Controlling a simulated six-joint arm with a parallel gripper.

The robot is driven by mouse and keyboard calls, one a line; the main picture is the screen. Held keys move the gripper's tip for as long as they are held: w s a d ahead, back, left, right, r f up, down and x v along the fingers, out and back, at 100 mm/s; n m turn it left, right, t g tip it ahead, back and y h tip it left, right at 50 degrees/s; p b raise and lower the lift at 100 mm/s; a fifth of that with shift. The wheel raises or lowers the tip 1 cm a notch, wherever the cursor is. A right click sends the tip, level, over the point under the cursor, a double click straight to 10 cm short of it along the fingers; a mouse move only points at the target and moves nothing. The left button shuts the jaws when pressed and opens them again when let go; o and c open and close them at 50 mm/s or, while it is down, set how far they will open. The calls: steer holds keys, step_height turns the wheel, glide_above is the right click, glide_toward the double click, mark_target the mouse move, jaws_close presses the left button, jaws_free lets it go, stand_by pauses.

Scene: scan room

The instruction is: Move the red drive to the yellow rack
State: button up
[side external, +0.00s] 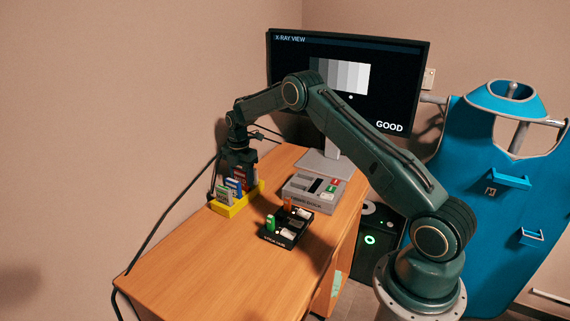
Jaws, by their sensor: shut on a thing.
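The yellow rack (238,204) stands near the left edge of the wooden desk. Several drives stand upright in it, among them a grey-green drive (223,193) and a blue drive (234,186). My gripper (240,166) points down over the rack and is shut on the red drive (239,173), of which only a small part shows between the dark fingers and the blue drive. I cannot tell whether the red drive is seated in the rack or held just above it.
A black tray (266,236) with small green, orange and white sticks lies right of the rack. A grey dock (298,194) with red and green buttons sits behind it. A monitor (400,70) reading "GOOD" stands at the back. The desk's front (210,255) is clear.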

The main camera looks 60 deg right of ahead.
steer(key=shift+f, duration=0.7)
stand_by(0.6)
steer(key=o, duration=1.3)
steer(key=shift+r, duration=3.5)
steer(key=shift+r, duration=0.1)
